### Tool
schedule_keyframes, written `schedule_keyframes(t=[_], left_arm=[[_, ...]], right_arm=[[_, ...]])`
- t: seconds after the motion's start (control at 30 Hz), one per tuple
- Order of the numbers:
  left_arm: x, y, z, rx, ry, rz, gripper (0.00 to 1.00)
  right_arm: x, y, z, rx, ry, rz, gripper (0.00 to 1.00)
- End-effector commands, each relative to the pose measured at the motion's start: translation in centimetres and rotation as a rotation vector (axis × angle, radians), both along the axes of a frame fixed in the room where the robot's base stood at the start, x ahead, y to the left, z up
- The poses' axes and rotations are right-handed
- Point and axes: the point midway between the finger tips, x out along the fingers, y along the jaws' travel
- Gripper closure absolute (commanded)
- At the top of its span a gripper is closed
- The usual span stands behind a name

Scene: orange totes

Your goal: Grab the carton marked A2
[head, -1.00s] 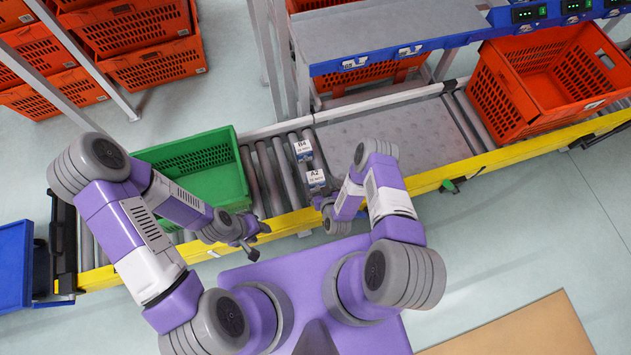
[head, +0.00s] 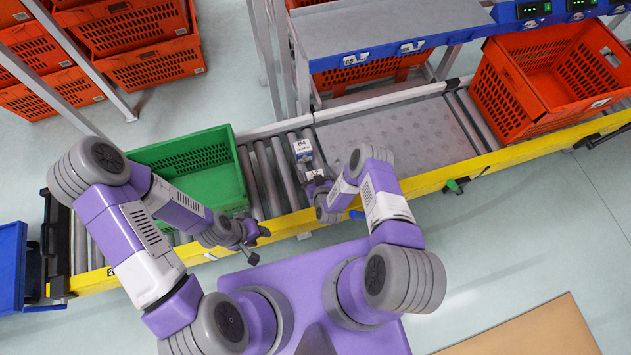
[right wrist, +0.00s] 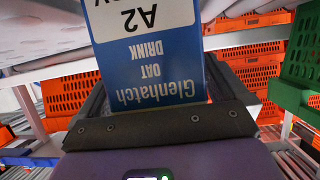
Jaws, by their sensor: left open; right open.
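The carton marked A2 (head: 313,175) stands on the conveyor rollers, partly hidden behind my right gripper. In the right wrist view it is a blue and white carton (right wrist: 150,60) reading "Glenhatch OAT DRINK", upside down, between the open fingers. My right gripper (head: 318,188) is open, with its fingers on either side of the A2 carton. The carton marked B4 (head: 303,151) stands just behind it on the rollers. My left gripper (head: 257,245) is open and empty, in front of the conveyor's yellow edge near the green tote.
A green tote (head: 228,139) sits on the conveyor to the left of the cartons. An orange tote (head: 520,100) stands at the right end. A grey shelf (head: 390,30) hangs over the back. The metal plate (head: 400,130) right of the cartons is clear.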

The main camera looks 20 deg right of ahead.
Motion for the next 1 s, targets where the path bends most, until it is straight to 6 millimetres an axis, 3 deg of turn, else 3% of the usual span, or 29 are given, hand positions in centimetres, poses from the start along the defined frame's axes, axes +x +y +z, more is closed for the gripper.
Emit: schedule_keyframes(t=[0.1, 0.5, 0.77, 1.0], left_arm=[[0.0, 0.0, 0.1, 0.0, 0.0, 0.0, 0.54], [0.0, 0.0, 0.1, 0.0, 0.0, 0.0, 0.54], [0.0, 0.0, 0.3, 0.0, 0.0, 0.0, 0.54], [0.0, 0.0, 2.5, 0.0, 0.0, 0.0, 0.54]], right_arm=[[0.0, 0.0, 0.1, 0.0, 0.0, 0.0, 0.02], [-0.1, 0.0, 0.0, 0.0, 0.0, 0.0, 0.62], [0.0, 0.0, 0.4, 0.0, -0.001, 0.0, 0.63], [0.0, 0.0, 4.8, 0.001, -0.002, 0.002, 0.63]])
